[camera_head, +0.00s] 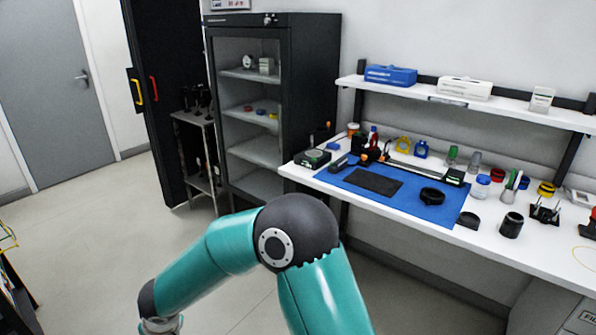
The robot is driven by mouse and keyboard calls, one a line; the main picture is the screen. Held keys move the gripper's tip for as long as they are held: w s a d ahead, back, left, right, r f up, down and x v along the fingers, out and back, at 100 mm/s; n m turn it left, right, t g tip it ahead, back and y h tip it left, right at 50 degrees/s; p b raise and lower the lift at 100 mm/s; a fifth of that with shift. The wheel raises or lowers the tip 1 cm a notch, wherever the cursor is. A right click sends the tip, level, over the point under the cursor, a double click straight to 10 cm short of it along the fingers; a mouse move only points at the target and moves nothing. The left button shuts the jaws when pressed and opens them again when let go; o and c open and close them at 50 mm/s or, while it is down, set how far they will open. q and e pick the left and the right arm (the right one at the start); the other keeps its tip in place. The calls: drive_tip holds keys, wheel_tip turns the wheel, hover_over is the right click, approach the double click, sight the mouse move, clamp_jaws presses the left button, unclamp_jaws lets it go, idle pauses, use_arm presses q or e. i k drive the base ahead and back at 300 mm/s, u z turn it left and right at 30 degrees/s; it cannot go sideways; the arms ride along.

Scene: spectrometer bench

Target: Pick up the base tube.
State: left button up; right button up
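No thing in view can be told for certain as the base tube. A black short ring-shaped part (432,196) lies at the right of the blue mat (445,214) on the white bench. A black upright cylinder (511,225) stands on the bare bench top to the right of the mat, near the front edge. Which of these is the base tube, if either, I cannot tell. One of my teal arms bends across the lower middle, apart from the bench. Neither gripper shows in the picture.
A dark flat pad (373,182) and a long rail-like device lie on the mat. Small bottles, a pen holder (544,213) and coloured caps crowd the bench's right. A shelf (470,105) with boxes runs above. A black cabinet (275,100) stands left; floor before it is clear.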

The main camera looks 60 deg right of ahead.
sight(512, 224)
drive_tip(key=u, duration=1.75)
drive_tip(key=i, duration=0.1)
drive_tip(key=z, duration=3)
